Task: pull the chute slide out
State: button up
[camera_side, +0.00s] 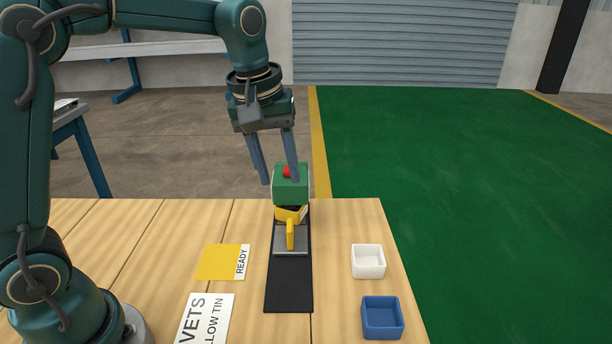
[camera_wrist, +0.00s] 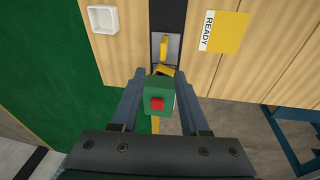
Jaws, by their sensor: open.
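A green box (camera_side: 290,190) with a red button (camera_side: 287,171) on top stands at the far end of a black strip (camera_side: 288,293). Below its front is a yellow part (camera_side: 287,214), and in front lies a grey plate with an upright yellow handle (camera_side: 290,236). I take the handled plate to be the chute slide. The handle also shows in the wrist view (camera_wrist: 164,47), beyond the green box (camera_wrist: 158,92). My gripper (camera_side: 281,181) is open and points down at the box. In the wrist view its fingers flank the box; contact cannot be told.
A yellow READY card (camera_side: 218,262) and a white lettered card (camera_side: 205,318) lie left of the strip. A white tray (camera_side: 368,262) and a blue tray (camera_side: 382,318) stand to its right. The table's far edge is close behind the box.

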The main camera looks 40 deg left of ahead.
jog(key=g, duration=0.2)
send_over(289, 224)
jog(key=shift+n, duration=0.3)
jog(key=f, duration=0.6)
jog(key=shift+w+d+f, duration=0.1)
jog(key=shift+w+d, duration=0.05)
jog(key=shift+w, duration=0.05)
jog(key=f, duration=0.6)
jog(key=shift+s+f, duration=0.1)
jog(key=shift+s, duration=0.1)
jog(key=shift+f, duration=0.75)
grip_shut()
